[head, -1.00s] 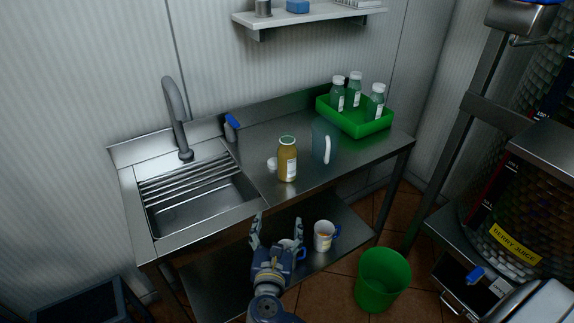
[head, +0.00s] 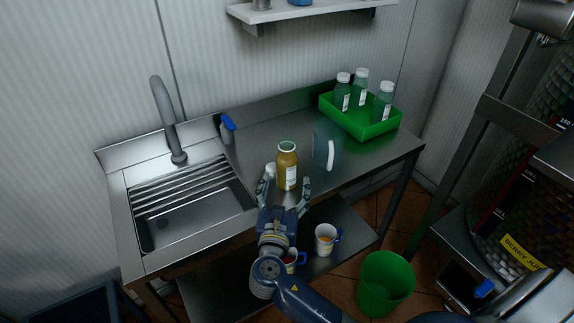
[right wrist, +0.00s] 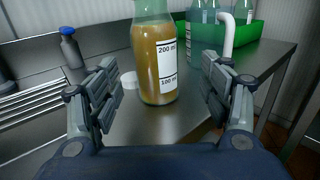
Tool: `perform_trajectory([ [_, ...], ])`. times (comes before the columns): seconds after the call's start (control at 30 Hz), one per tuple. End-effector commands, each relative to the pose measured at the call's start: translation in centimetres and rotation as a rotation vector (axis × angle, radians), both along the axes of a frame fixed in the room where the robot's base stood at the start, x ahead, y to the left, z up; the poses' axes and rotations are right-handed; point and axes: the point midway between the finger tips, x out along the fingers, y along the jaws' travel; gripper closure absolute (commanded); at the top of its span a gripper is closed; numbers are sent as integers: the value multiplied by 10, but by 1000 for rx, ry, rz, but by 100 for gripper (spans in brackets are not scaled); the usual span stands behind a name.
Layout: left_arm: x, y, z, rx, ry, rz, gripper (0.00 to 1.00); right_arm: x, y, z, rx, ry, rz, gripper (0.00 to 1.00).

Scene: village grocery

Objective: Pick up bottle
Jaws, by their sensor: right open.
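A glass bottle (head: 287,168) with yellow-brown liquid and a white label stands upright and uncapped near the front edge of the steel counter. In the right wrist view the bottle (right wrist: 155,60) stands ahead, between the lines of the two fingers. My right gripper (head: 286,187) is open at the counter's front edge, its fingers to either side of the bottle's lower part. It also shows in the right wrist view (right wrist: 162,95), empty, with the bottle just beyond the fingertips. A white cap (right wrist: 129,80) lies beside the bottle. My left gripper is out of view.
A pitcher (head: 326,146) with a white handle stands right of the bottle. A green tray (head: 368,131) holds several capped bottles. A sink (head: 190,210) is on the left. Cups, including one (head: 326,240), sit on the lower shelf; a green bin (head: 385,283) stands on the floor.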

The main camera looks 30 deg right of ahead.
Motion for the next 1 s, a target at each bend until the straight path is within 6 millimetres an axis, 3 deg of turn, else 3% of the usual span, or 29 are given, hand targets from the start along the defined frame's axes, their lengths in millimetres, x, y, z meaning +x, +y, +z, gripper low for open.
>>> perform_trajectory([
  [0.23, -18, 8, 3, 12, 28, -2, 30, 19, -11, 3, -1, -1, -1, 28],
  [0.5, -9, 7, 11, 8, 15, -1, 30, 52, -29, 4, -2, 1, -1, 28],
  [0.8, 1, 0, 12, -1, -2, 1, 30, 57, -32, 2, 2, 1, 1, 28],
  [0.83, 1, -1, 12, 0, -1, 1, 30, 57, -32, 2, 2, 1, 1, 30],
  [1.0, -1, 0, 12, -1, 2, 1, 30, 57, -32, 2, 2, 1, 1, 69],
])
